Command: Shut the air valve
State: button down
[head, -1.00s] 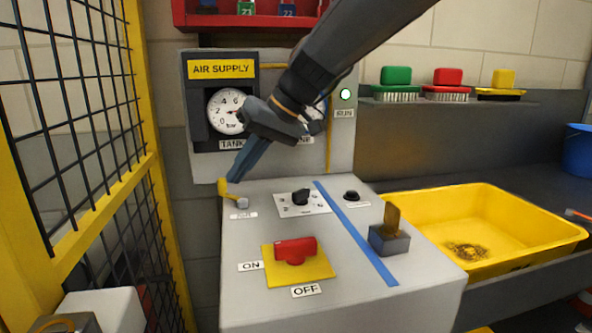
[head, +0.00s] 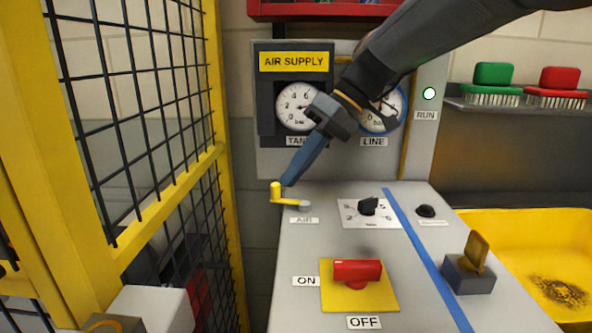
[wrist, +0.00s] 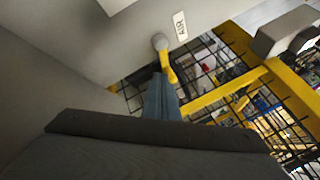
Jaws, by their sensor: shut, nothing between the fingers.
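The air valve (head: 289,200) is a yellow lever with a grey hub, above the AIR label at the back left corner of the grey console (head: 300,250). The lever points left from the hub, with a raised yellow end past the console's edge. My gripper (head: 287,183) is shut and empty, its blue-grey fingers angled down just right of and behind that raised end. In the wrist view the fingertips (wrist: 161,80) lie close against the yellow lever (wrist: 168,69). I cannot tell whether they touch.
A yellow post and black mesh fence (head: 150,150) stand close on the left. A red handle (head: 357,271) on a yellow plate, a black knob (head: 368,206) and an upright brown-yellow tab (head: 476,252) stand on the console. A gauge panel (head: 348,165) rises behind. A yellow tray (head: 515,222) lies right.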

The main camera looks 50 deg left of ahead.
jog(key=shift+d, duration=0.65)
notch_tip(320, 180, up, 10)
dwell(0.4)
dwell(0.5)
